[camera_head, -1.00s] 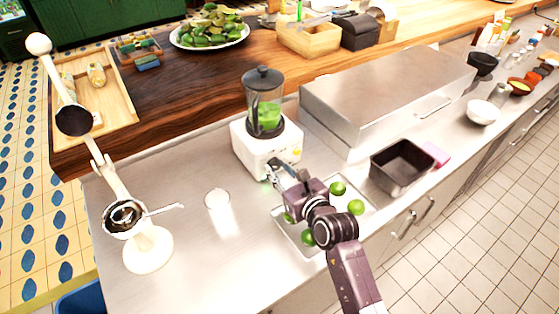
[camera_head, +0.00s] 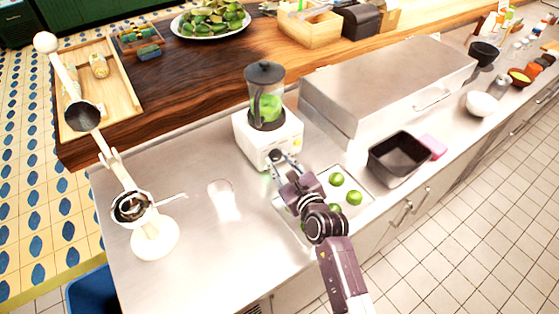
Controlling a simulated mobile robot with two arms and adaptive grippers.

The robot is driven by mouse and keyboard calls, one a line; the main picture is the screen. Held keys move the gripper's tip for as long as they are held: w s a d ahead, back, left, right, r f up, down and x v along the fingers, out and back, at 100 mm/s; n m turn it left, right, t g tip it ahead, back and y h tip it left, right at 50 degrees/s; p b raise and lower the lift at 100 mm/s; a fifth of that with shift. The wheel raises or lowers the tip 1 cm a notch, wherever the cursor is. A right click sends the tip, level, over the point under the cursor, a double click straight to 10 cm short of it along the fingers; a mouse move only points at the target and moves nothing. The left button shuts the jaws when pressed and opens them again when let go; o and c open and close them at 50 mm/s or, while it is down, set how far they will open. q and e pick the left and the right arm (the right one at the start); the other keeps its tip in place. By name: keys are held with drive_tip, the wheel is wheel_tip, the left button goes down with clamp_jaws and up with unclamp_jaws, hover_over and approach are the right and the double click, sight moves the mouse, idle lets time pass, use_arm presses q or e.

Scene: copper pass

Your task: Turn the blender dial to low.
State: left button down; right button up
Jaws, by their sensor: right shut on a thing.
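The blender (camera_head: 265,105) stands upright on the steel counter, with a white base (camera_head: 254,141), a clear jug holding green contents and a dark lid. My right gripper (camera_head: 282,161) is at the lower front of the base, its fingers shut on the blender dial (camera_head: 275,155). The dial is small and dark and partly covered by the fingers, so its setting cannot be read. My left gripper is not in view.
A shallow tray (camera_head: 357,182) with several limes lies under and beside my right wrist. A clear glass (camera_head: 221,191) and a white citrus press (camera_head: 154,236) stand to the left. A steel box (camera_head: 385,85) and a dark pan (camera_head: 397,158) are to the right.

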drive_tip(key=o, duration=1.2)
drive_tip(key=shift+c, duration=0.2)
drive_tip(key=shift+s, duration=0.1)
drive_tip(key=v, duration=1.1)
drive_tip(key=shift+s, duration=0.1)
drive_tip(key=shift+s+d+r, duration=0.1)
drive_tip(key=shift+s+d, duration=0.1)
drive_tip(key=shift+s, duration=0.05)
